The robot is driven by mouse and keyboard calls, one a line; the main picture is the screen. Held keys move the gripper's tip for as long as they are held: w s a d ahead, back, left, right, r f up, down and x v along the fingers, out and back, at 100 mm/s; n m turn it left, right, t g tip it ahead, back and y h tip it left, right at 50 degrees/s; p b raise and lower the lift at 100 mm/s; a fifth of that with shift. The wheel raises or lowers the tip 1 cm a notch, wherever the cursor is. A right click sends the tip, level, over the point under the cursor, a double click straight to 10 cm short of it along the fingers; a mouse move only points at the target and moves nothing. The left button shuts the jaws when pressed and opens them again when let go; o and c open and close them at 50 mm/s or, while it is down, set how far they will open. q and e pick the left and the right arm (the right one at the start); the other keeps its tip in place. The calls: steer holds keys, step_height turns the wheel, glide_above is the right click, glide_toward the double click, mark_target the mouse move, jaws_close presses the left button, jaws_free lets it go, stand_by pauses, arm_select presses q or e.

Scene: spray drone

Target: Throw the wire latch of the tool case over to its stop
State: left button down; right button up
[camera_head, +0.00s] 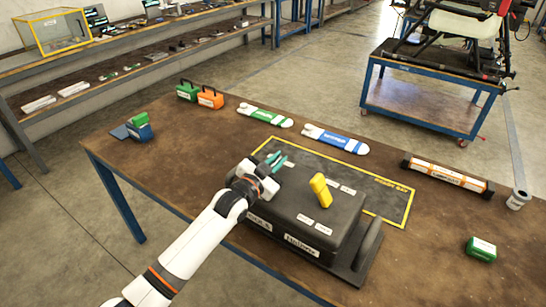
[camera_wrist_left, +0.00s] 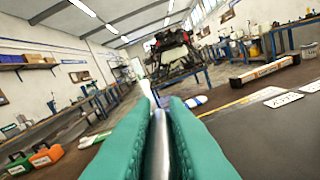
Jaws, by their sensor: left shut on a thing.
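The dark tool case (camera_head: 345,212) lies on the brown workbench, with white labels and a yellow upright piece (camera_head: 320,190) on its lid. My left gripper (camera_head: 277,161) is at the case's far left corner, its teal fingers pointing away. In the left wrist view its fingers are shut on a shiny metal rod (camera_wrist_left: 159,145), which I take to be the wire latch. The rest of the latch is hidden by the gripper, so I cannot tell its angle. The case top also shows in the left wrist view (camera_wrist_left: 285,125). My right gripper is not in view.
A yellow-edged dark mat (camera_head: 400,205) lies under and behind the case. Green (camera_head: 264,117) and blue (camera_head: 336,141) packets lie behind it. Orange (camera_head: 210,98) and green cases stand back left.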

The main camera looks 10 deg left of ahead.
arm_select(q)
steer(key=shift+s+d+f+m, duration=0.2)
steer(key=shift+d+f+m, duration=0.1)
steer(key=shift+f, duration=0.25)
steer(key=c, duration=1.5)
jaws_free()
steer(key=shift+d+r, duration=0.1)
steer(key=shift+d, duration=0.05)
steer(key=shift+o, duration=0.2)
steer(key=shift+r, duration=0.1)
steer(key=shift+w, duration=0.1)
steer(key=b+v, duration=0.1)
steer(key=v, duration=1.1)
